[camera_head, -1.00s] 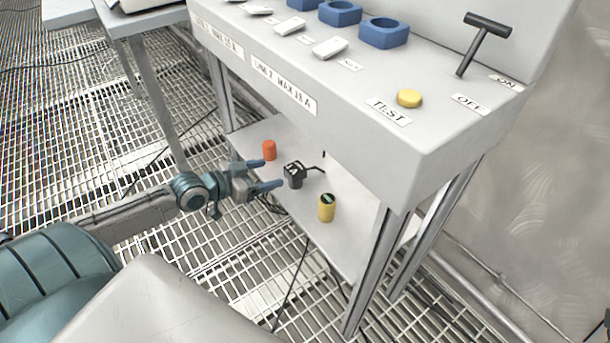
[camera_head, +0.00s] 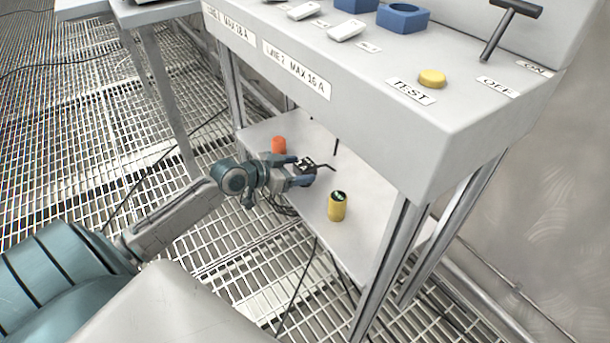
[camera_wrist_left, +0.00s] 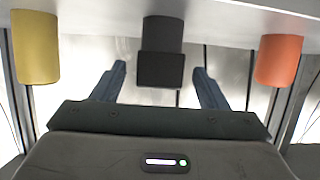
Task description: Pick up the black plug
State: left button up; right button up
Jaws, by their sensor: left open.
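The black plug (camera_head: 306,165) stands on the lower shelf (camera_head: 366,238) under the panel, between an orange cylinder and a yellow cylinder. My left gripper (camera_head: 303,171) is open at the plug, with its blue fingers on either side of it. In the left wrist view the plug (camera_wrist_left: 161,52) lies between the two fingers of the gripper (camera_wrist_left: 160,82), with a gap on each side. Part of the plug is hidden by the fingers in the head view. My right gripper is in neither view.
The orange cylinder (camera_head: 278,145) stands just behind the gripper, and the yellow cylinder (camera_head: 337,206) stands in front of it. The panel box (camera_head: 400,140) overhangs the shelf. Metal legs (camera_head: 388,262) hold it up, and a dark cable (camera_head: 297,283) hangs below.

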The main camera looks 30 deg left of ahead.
pick_arm(q)
jog(key=shift+b+x, duration=0.35)
jog(key=shift+x, duration=1.1)
jog(key=shift+s, duration=0.1)
jog(key=c, duration=1.1)
jog(key=shift+r, duration=0.1)
